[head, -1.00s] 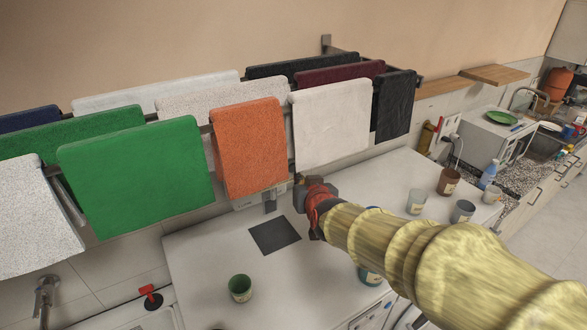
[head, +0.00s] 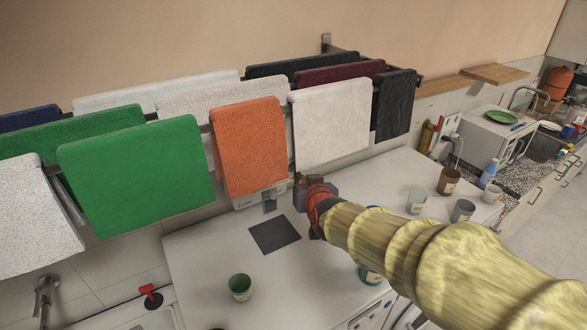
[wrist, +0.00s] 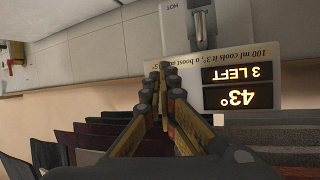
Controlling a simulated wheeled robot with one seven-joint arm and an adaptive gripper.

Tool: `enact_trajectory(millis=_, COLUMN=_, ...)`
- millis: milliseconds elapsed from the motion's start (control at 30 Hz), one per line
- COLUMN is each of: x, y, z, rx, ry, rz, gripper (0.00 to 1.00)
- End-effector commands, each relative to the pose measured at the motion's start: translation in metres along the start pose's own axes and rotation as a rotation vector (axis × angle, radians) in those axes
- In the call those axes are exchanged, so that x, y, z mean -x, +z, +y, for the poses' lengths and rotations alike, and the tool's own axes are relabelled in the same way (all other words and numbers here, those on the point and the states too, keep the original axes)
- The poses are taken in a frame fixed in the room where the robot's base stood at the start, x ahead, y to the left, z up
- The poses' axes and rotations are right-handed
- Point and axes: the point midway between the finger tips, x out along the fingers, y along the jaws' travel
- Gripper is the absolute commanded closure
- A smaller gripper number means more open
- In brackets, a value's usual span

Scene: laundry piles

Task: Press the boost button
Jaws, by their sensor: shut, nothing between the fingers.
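A white panel (wrist: 285,55) shows upside down in the wrist view. Its dark displays read "43°" (wrist: 238,97) and "3 LEFT" (wrist: 238,73), and printed text on it mentions a boost. In the head view the panel (head: 245,202) sits low on the wall, partly covered by the orange towel. In the head view my gripper (head: 299,181) is right of the panel. I cannot make out the boost button.
Towels hang on racks above, including an orange towel (head: 249,147) and a white towel (head: 332,123) close to my gripper. A dark mat (head: 275,235) lies on the white counter (head: 205,255). A green cup (head: 240,287) stands left of it, and several cups stand at right.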

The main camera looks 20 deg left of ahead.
Motion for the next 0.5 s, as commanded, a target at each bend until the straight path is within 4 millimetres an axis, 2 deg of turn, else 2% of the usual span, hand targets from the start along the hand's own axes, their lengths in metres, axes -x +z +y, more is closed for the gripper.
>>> enact_trajectory(millis=500, x=-0.0070, y=-0.0032, z=-0.0028, rx=-0.001, ry=0.000, rz=0.000, gripper=1.00)
